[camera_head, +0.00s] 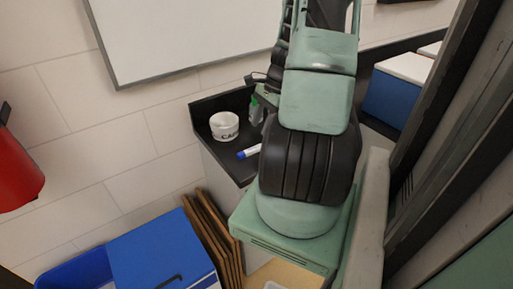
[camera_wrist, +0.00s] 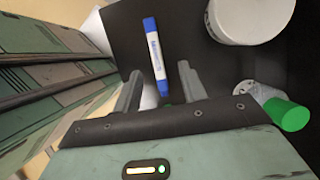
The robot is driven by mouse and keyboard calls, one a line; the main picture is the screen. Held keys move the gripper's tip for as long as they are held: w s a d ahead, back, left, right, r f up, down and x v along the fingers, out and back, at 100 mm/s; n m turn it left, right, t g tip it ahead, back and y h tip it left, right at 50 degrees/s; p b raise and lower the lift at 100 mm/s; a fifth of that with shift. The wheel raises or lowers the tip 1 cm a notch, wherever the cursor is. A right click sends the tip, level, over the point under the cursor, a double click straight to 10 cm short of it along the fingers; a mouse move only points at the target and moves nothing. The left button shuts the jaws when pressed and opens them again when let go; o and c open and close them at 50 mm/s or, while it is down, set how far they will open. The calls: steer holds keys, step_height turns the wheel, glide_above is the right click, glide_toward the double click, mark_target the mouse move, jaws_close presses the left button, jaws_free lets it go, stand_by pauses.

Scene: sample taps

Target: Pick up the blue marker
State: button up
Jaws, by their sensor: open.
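The blue marker (camera_wrist: 155,55) has a white labelled barrel and blue ends. It lies on the black counter (camera_wrist: 115,25). In the head view the marker (camera_head: 249,152) lies near the counter's front edge, its right end close to my arm's outline. My gripper (camera_wrist: 160,69) is open and empty. In the wrist view its two fingertips appear on either side of the marker's lower end, with most of the marker beyond them. I cannot tell the height between fingers and marker. In the head view my arm hides most of the gripper.
A green-capped bottle (camera_wrist: 288,114) is close to my gripper's right side. A whiteboard (camera_head: 185,35) hangs on the wall behind. A blue bin (camera_head: 160,250) stands below left.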

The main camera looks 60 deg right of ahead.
mark_target(253, 148)
steer(key=shift+x, duration=0.9)
steer(key=x, duration=0.1)
steer(key=p+x, duration=0.1)
steer(key=x, duration=0.2)
steer(key=shift+s+a+f, duration=0.15)
steer(key=shift+s+a, duration=0.1)
steer(key=shift+a, duration=0.1)
steer(key=shift+w+a+f, duration=0.15)
steer(key=shift+f, duration=0.4)
jaws_close()
